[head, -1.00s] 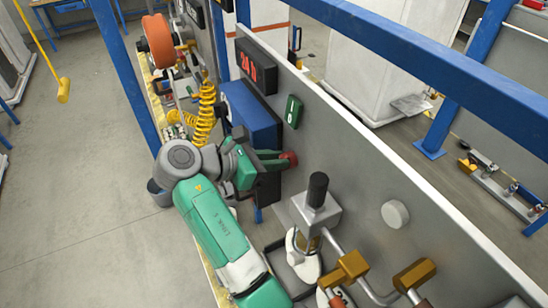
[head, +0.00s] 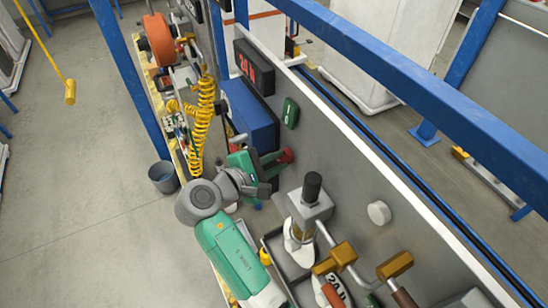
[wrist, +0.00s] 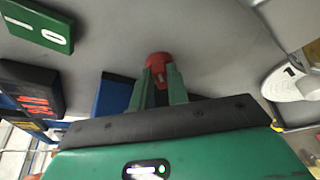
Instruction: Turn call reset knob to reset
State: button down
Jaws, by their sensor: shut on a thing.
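The red knob (wrist: 159,62) is on the grey panel (wrist: 215,45), straight ahead of my gripper in the wrist view. It also shows in the head view (head: 287,155), at the tips of my gripper. My gripper (wrist: 160,80) has its two green fingers closed on the sides of the knob. A small dark mark shows on the knob between the fingertips. Part of the knob is hidden by the fingers, and no label for its position can be read.
A green I/O switch plate (head: 291,112), a blue box (head: 250,115) and a red-digit display (head: 254,67) are on the panel nearby. A dark-capped fixture (head: 311,190) stands close to the right. A yellow coiled hose (head: 203,115) hangs to the left.

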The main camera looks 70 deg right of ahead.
jog(key=shift+s+f+m+h+b, duration=0.15)
jog(key=shift+f+m+h+b, duration=0.25)
jog(key=shift+m, duration=0.5)
jog(key=shift+r, duration=0.1)
jog(key=c, duration=1.4)
grip_release()
jog(key=shift+o, duration=0.2)
jog(key=shift+r, duration=0.1)
jog(key=b+v, duration=0.1)
jog(key=v, duration=0.7)
jog(key=shift+s+t, duration=0.1)
jog(key=shift+t, duration=0.2)
